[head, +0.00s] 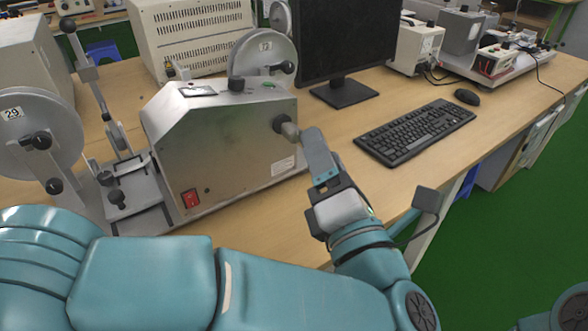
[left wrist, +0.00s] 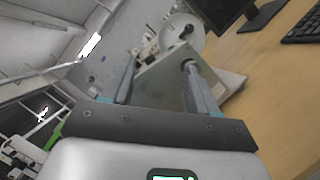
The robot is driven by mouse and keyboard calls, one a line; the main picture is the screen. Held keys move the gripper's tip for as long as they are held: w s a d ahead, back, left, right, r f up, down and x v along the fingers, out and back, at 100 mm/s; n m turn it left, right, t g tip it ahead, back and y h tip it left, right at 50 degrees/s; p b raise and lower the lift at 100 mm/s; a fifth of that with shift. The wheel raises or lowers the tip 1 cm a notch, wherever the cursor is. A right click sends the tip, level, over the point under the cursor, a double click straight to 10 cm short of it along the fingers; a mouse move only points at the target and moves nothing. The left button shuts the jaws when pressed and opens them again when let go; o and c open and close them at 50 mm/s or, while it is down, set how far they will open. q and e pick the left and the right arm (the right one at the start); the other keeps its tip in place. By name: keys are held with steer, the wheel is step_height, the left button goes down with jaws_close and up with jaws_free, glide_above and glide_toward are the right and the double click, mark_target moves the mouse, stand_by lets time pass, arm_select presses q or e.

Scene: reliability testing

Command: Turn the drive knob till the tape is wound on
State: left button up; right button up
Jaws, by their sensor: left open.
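The drive knob (head: 281,123) is a dark round knob with a lighter stub, on the right part of the grey metal winding machine's (head: 225,150) front face. My left gripper (head: 312,142) is just right of the knob, its fingers pointing at the machine. In the left wrist view the two fingers of the left gripper (left wrist: 160,78) stand wide apart with nothing clasped between them. The knob (left wrist: 188,65) shows there close to the right finger's tip; I cannot tell whether they touch. No tape is clearly visible.
A red switch (head: 190,198) is low on the machine's front. A monitor (head: 345,92), keyboard (head: 418,131) and mouse (head: 467,96) stand to the right on the wooden bench (head: 500,115). Instruments line the back. Bare bench lies between machine and keyboard.

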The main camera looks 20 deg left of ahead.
arm_select(q)
steer(key=b, duration=0.8)
glide_toward(296, 139)
steer(key=x, duration=1.1)
steer(key=shift+w+a, duration=0.15)
arm_select(e)
step_height(296, 139, down, 11)
steer(key=shift+w+d+r, duration=0.15)
steer(key=shift+w+r, duration=0.05)
steer(key=shift+w, duration=0.05)
arm_select(q)
steer(key=shift+r, duration=0.1)
steer(key=c, duration=1)
